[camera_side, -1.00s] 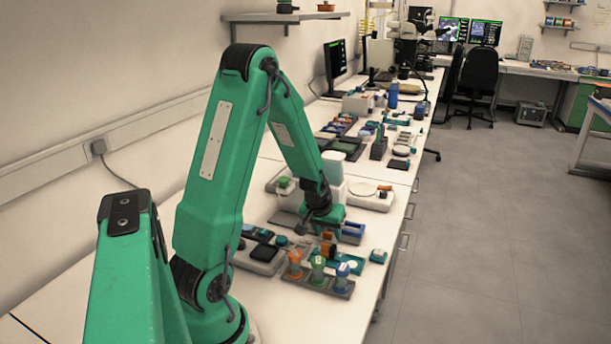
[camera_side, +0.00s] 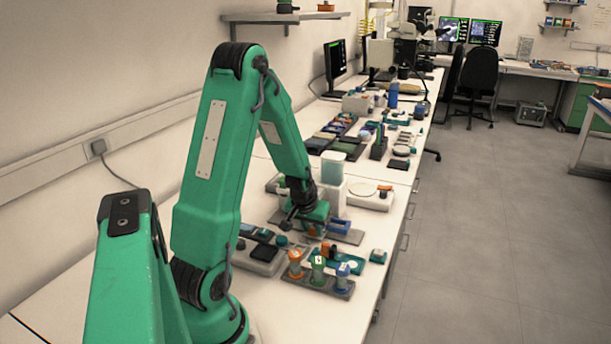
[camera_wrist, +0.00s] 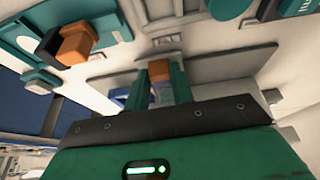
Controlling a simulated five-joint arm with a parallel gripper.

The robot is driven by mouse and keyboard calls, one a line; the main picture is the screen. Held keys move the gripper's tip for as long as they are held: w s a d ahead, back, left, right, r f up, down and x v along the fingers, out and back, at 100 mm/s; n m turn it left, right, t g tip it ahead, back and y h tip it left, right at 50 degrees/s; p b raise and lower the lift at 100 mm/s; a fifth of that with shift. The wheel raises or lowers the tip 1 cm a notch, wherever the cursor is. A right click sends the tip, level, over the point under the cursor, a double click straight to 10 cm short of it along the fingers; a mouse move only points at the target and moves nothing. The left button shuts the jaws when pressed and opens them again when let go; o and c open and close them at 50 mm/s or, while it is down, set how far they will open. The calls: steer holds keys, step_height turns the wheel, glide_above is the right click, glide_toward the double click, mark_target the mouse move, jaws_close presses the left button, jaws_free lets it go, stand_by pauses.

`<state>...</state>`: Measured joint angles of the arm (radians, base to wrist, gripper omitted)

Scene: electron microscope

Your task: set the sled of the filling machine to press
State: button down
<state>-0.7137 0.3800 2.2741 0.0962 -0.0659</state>
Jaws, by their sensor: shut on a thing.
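The filling machine (camera_side: 336,197) stands mid-bench in the side view, white with a pale teal container on top. A long grey base strip (camera_side: 352,238) runs beside it. A blue block (camera_side: 340,227), apparently on the sled, sits above this strip, close to the right of my gripper (camera_side: 313,233). In the wrist view my gripper (camera_wrist: 160,80) has its two fingers on either side of a small orange piece (camera_wrist: 161,71). They are shut on it; it looks like the sled's handle. The rest of the sled is largely hidden by my gripper.
A grey rack (camera_side: 338,287) with orange, green and blue capped vials stands in front. A teal tray (camera_side: 352,260) with a black-and-orange piece (camera_wrist: 75,45) is near it. A grey box device (camera_side: 262,258) stands left. A white scale (camera_side: 372,196) stands behind right.

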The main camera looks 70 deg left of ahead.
steer(key=shift+g+y, duration=0.4)
steer(key=shift+g, duration=0.1)
steer(key=s+a, duration=0.8)
steer(key=shift+s+a, duration=0.3)
steer(key=c, duration=1.2)
jaws_free()
steer(key=shift+d+r, duration=0.15)
steer(key=shift+r, duration=0.05)
steer(key=v, duration=0.7)
steer(key=shift+r, duration=0.2)
steer(key=shift+d, duration=0.1)
